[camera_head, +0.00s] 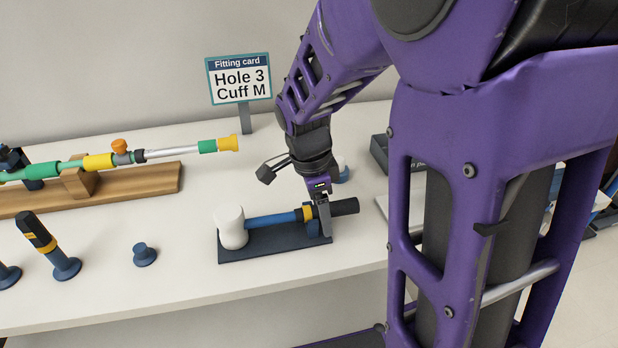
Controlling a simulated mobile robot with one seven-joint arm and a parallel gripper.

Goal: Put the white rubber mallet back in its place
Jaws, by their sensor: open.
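The mallet (231,227) has a white cylindrical head, a blue handle, a yellow band and a black grip. It lies along a dark flat stand (262,248) near the middle of the white table, head to the left and grip to the right. My gripper (322,212) points down at the handle, beside the yellow band. Its jaws are open around or just beside the handle; I cannot tell which. The fingers and a blue post of the stand partly hide each other and that stretch of handle.
A sign (239,80) reading "Fitting card, Hole 3, Cuff M" stands behind. At left, a wooden base (140,181) carries a green-and-yellow rod. A dark handled tool (44,238) stands upright on a blue holder, and a small blue peg (144,254) stands apart. My purple arm hides the right side.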

